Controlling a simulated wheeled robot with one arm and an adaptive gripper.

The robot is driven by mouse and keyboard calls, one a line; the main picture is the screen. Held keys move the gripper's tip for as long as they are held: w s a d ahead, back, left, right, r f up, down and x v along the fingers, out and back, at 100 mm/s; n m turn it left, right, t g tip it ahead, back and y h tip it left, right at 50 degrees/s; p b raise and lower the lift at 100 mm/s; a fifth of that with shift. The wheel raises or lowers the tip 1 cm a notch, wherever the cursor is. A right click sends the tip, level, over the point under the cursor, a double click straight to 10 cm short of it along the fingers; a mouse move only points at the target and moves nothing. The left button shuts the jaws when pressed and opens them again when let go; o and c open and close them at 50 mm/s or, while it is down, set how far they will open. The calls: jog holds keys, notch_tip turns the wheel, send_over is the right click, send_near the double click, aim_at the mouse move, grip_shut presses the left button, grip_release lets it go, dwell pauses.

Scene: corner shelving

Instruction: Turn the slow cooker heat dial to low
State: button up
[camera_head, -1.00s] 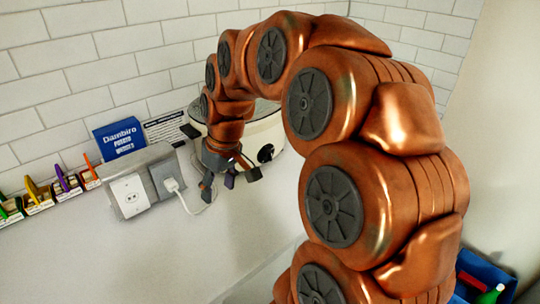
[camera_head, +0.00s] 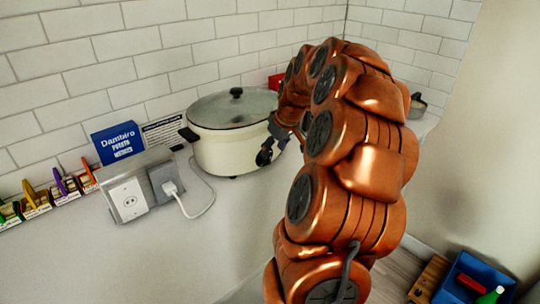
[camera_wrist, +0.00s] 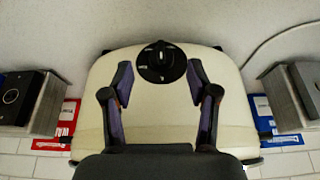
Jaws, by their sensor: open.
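The slow cooker (camera_head: 230,155) is cream with dark handles and a glass lid with a black knob; it stands on the counter. Its black round heat dial (camera_wrist: 161,63) is on the front wall, and in the head view the dial (camera_head: 264,157) shows beside my arm. In the wrist view the dial's raised grip runs up and down the picture; its setting is too small to read. My gripper (camera_wrist: 159,76) is open, with one purple-grey finger on either side of the dial, apart from it. In the head view my arm mostly hides the gripper.
A wall outlet box (camera_head: 140,190) with a plugged-in white cord stands left of the cooker. A blue box (camera_head: 117,143) and several small card holders (camera_head: 67,187) are along the wall. A blue crate (camera_head: 470,277) is at the lower right. The front counter is clear.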

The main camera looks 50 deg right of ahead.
aim_at(270, 156)
jog(key=shift+p+x, duration=0.35)
jog(key=shift+x, duration=1.75)
grip_shut()
